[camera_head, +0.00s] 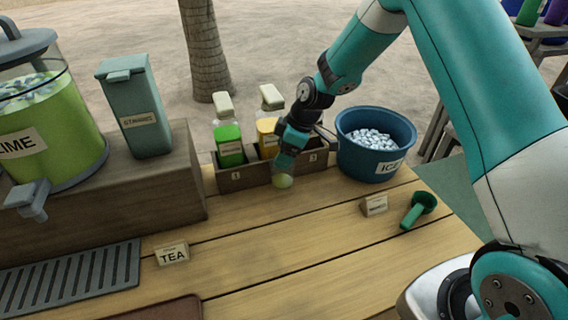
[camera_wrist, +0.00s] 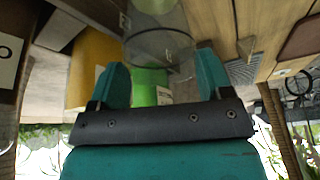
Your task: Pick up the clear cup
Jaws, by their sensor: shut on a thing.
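The clear cup (camera_wrist: 160,42) shows in the wrist view as a see-through grey cylinder between the two teal fingers of my gripper (camera_wrist: 162,72). The fingers are closed on its sides, and a green bottle shows below and beyond it. In the head view my gripper (camera_head: 286,160) points down in front of the wooden bottle rack. A small pale yellow-green round shape (camera_head: 282,181) shows at its tip. I cannot tell whether that is part of the cup, and the rest of the cup does not show clearly there.
The rack (camera_head: 243,180) holds a green bottle (camera_head: 229,145) and a yellow bottle (camera_head: 267,135). A blue ice bucket (camera_head: 367,160) stands right of it. A green scoop (camera_head: 416,211) and small sign (camera_head: 374,205) lie in front. The lime dispenser (camera_head: 70,135) is left.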

